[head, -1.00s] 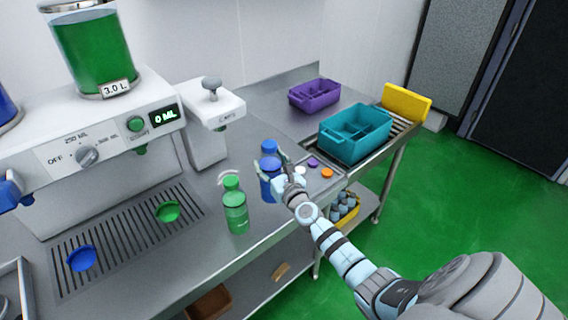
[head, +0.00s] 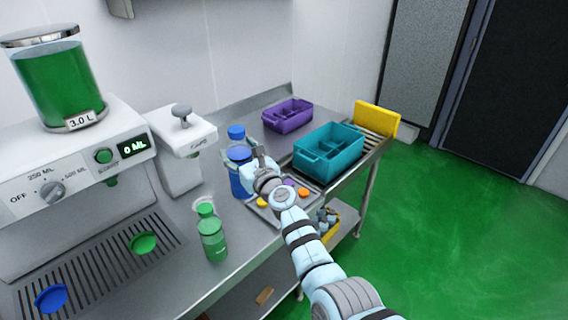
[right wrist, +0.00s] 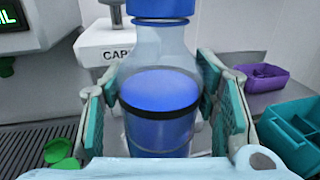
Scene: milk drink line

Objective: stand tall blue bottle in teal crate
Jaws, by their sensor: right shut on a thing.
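The tall blue bottle (head: 239,183), clear at the neck with a blue cap, is upright in my right gripper (head: 254,168). The gripper is shut on its body, and the bottle appears to hang a little above the counter. In the right wrist view the bottle (right wrist: 158,105) stands between the teal finger pads. The teal crate (head: 327,158) stands to the right on the slatted end of the counter, with compartments inside; none of its visible slots holds a bottle. It also shows at the right of the wrist view (right wrist: 290,135). My left gripper is not in view.
A green bottle (head: 212,240) stands in front of the cap station (head: 181,140). A tray with coloured caps (head: 290,182) lies between bottle and crate. A purple crate (head: 288,116) sits behind, and a yellow board (head: 376,119) stands at the counter's far end.

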